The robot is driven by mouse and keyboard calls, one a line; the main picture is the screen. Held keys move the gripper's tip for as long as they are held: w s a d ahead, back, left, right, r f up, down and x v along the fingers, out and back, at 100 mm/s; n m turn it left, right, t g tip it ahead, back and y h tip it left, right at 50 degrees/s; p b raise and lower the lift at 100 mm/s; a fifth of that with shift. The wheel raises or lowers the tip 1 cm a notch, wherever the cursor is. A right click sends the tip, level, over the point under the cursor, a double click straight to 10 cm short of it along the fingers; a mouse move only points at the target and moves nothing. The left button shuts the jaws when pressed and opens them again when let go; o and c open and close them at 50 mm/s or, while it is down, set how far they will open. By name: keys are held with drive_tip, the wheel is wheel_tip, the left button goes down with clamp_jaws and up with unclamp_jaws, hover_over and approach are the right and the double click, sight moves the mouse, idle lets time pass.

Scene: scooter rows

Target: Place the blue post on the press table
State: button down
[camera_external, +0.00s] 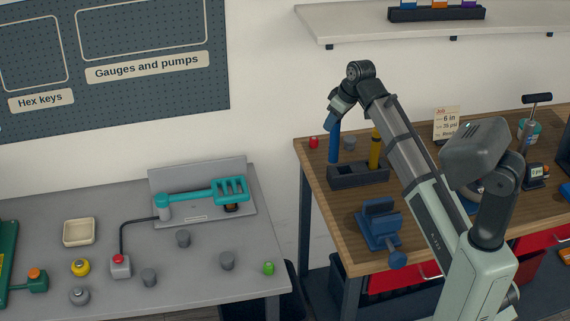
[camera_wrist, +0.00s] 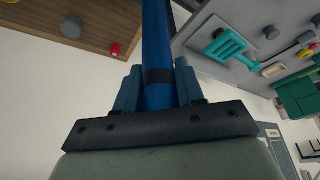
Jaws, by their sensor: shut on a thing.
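The blue post (camera_external: 334,145) hangs upright from my gripper (camera_external: 336,112), near the left end of the wooden bench. My gripper is shut on it. In the wrist view the blue post (camera_wrist: 157,55) stands between the two fingers (camera_wrist: 157,85) and runs out of the top edge, so its far end is hidden there. In the outside view its lower end overlaps the left part of a black rack (camera_external: 345,181); I cannot tell whether they touch. The grey table (camera_external: 205,280) at left carries a teal press-like device (camera_external: 190,197) on a grey plate.
A yellow post (camera_external: 375,150) stands in the rack. A blue vise (camera_external: 378,222) is on the wooden bench (camera_external: 335,215). Grey knobs, a red button box (camera_external: 121,265), a tray (camera_external: 79,231) and a green knob (camera_external: 268,268) occupy the grey table. A shelf (camera_external: 350,20) hangs above.

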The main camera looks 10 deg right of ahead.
drive_tip(key=s+a+f+n+g, duration=0.1)
drive_tip(key=s+a+f+n, duration=0.15)
drive_tip(key=s+a, duration=0.8)
drive_tip(key=s+a+f+n+g+y, duration=0.1)
drive_tip(key=s+a+f+n, duration=0.15)
drive_tip(key=a, duration=1.55)
drive_tip(key=s+a+f+n, duration=0.2)
drive_tip(key=s+a+f, duration=0.2)
drive_tip(key=s+a, duration=0.7)
drive_tip(key=shift+w+a+m+t, duration=0.5)
drive_tip(key=shift+w+a+m, duration=1.1)
drive_tip(key=shift+w+a, duration=2.2)
wheel_tip(320, 180, down, 9)
drive_tip(key=shift+s+a+f, duration=0.2)
drive_tip(key=shift+s+a, duration=0.1)
drive_tip(key=c, duration=0.7)
unclamp_jaws()
drive_tip(key=shift+f, duration=0.15)
